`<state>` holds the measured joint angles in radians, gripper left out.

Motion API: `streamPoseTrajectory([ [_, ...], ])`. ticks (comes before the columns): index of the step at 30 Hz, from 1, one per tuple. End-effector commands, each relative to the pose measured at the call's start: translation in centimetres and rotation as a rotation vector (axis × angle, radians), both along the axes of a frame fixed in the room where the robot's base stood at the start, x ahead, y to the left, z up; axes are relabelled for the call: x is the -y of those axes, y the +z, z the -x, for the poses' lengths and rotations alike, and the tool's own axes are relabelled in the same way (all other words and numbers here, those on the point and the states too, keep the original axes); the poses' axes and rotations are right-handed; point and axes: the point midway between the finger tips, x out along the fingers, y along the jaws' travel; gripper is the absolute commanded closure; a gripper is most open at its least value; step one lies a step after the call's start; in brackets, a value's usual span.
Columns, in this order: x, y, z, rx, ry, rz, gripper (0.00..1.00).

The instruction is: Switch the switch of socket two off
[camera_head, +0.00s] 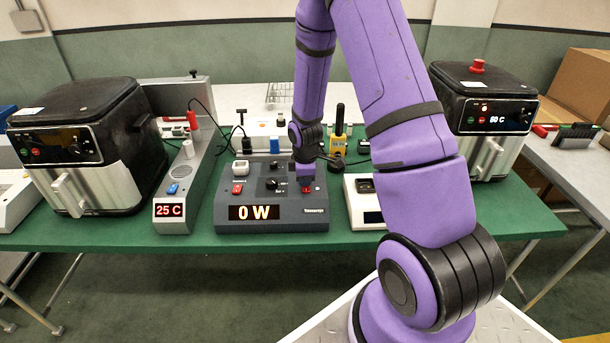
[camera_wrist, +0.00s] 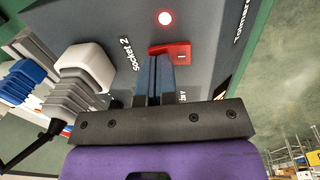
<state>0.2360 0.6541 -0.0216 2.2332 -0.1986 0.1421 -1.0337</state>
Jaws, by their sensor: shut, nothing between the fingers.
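The dark grey power meter box (camera_head: 290,222) stands on the green table and its display reads "0 W". My gripper (camera_head: 306,186) is over the right side of its top. In the wrist view my gripper (camera_wrist: 158,62) is shut and empty, its fingertips at the red switch (camera_wrist: 182,55) beside the "Socket 2" label (camera_wrist: 125,54). The tips cover part of the switch and seem to touch it. A round indicator light (camera_wrist: 165,18) near the switch glows. A white plug (camera_wrist: 86,66) shows to the left. I cannot tell the rocker's tilt clearly.
A second red switch (camera_head: 237,188) and black knobs are on the box's left and middle. A "25 C" device (camera_head: 178,190) and an air fryer (camera_head: 80,150) stand left. Another air fryer (camera_head: 485,115) and a white scale-like device (camera_head: 362,205) stand right.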

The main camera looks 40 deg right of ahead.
Motion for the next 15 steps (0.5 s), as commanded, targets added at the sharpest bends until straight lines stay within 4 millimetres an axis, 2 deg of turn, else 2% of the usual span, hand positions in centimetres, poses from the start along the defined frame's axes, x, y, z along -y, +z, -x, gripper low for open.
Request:
streamPoseTrajectory([
  [15, 0.19, -0.59, -0.15, -0.045, -0.002, -0.030, 1.00],
])
